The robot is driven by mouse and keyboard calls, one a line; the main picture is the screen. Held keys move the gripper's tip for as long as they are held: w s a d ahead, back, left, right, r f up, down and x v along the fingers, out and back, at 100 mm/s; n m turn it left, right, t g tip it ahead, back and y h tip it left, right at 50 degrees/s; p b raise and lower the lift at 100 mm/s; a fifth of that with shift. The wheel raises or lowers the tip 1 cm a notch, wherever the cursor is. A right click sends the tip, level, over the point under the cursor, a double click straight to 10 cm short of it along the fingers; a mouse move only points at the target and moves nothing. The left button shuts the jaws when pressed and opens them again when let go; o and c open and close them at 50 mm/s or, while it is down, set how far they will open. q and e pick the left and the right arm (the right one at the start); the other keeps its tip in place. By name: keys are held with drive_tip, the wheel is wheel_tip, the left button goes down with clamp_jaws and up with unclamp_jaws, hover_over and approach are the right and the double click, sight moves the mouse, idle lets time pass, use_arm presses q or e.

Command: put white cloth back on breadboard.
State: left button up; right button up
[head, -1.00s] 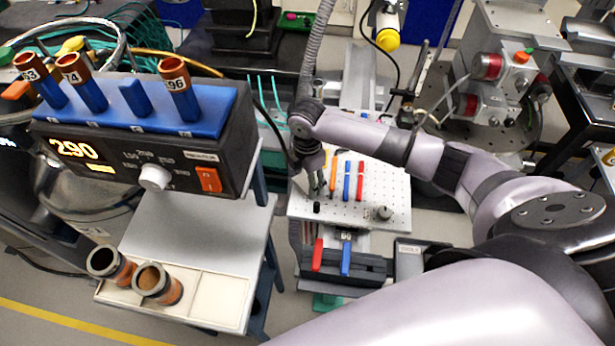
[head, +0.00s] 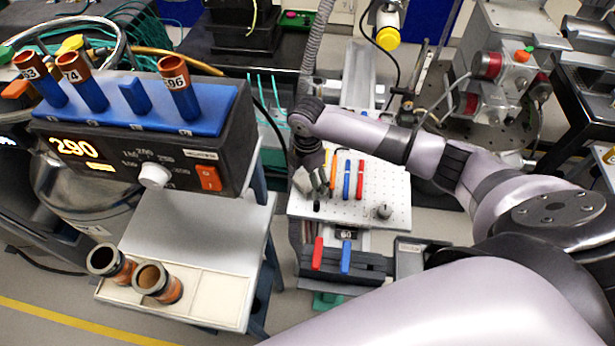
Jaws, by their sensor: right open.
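The breadboard (head: 392,183) is a pale plate with a grid of holes, in the middle of the head view. My right gripper (head: 316,190) is open over its left part, with the fingers pointing down and spread. I cannot tell whether the fingertips touch the plate. I cannot make out a white cloth on the plate or between the fingers; the gripper hides part of the plate's left side. My left gripper is not in view.
An orange, a blue (head: 347,180) and a red tool (head: 360,180) lie on the breadboard, near a small knob (head: 384,212). A black rack (head: 372,268) with red and blue handles stands in front. A heater block (head: 150,140) with tubes is at left, above a white tray (head: 215,300).

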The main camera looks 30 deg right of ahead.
sight(307, 181)
wheel_tip(307, 181, up, 12)
drive_tip(key=b, duration=0.1)
idle(0.7)
